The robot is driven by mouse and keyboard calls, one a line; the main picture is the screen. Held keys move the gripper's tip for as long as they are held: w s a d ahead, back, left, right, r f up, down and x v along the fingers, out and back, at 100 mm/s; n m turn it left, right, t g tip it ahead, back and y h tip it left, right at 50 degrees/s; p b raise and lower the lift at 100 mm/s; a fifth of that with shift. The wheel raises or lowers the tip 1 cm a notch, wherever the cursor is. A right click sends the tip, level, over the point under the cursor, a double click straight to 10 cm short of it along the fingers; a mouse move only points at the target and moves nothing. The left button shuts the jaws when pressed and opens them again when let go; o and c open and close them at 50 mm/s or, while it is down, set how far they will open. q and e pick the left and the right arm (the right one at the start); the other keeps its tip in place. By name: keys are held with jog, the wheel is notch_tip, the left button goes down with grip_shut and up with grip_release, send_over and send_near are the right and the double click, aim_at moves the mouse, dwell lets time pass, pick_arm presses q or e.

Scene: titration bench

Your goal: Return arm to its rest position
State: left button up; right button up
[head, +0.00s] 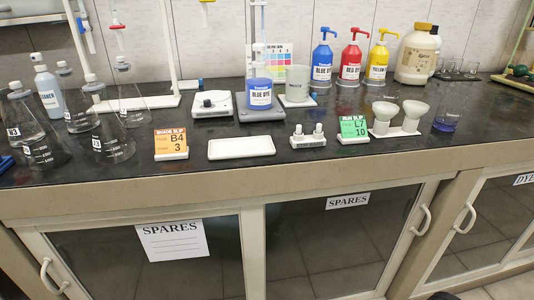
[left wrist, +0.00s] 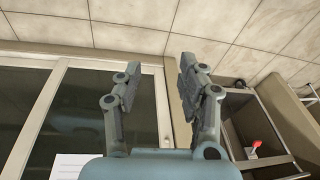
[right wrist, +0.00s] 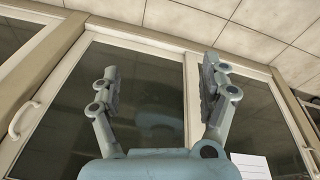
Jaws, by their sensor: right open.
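My left gripper (left wrist: 160,85) shows in the left wrist view with its two fingers wide apart and nothing between them. Behind it are a cabinet door and floor tiles. My right gripper (right wrist: 160,88) shows in the right wrist view, also open and empty, in front of a dark glass cabinet door (right wrist: 140,115). Neither arm shows in the head view. Both grippers appear clear of the bench top and apart from any bench object.
The black bench top (head: 300,165) holds several flasks at the left, a blue dye container (head: 260,93), a white tray (head: 241,147), dye pump bottles (head: 351,60) and two white funnels (head: 413,117). Cabinet doors with handles (head: 421,220) line the front. An open compartment (left wrist: 262,130) shows in the left wrist view.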

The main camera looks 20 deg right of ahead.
pick_arm(q)
jog(key=s+a+f+g, duration=0.1)
jog(key=s+f, duration=2)
jog(key=f, duration=0.1)
jog(key=shift+s+a+f+g, duration=0.2)
jog(key=shift+a+f+g, duration=0.1)
jog(key=shift+a+f, duration=0.05)
pick_arm(e)
jog(key=s+d+f+g, duration=0.1)
jog(key=s+f, duration=2)
jog(key=f, duration=0.1)
jog(key=shift+s+d+f+g, duration=0.25)
jog(key=shift+d+f+g, duration=0.05)
jog(key=shift+d+f, duration=0.1)
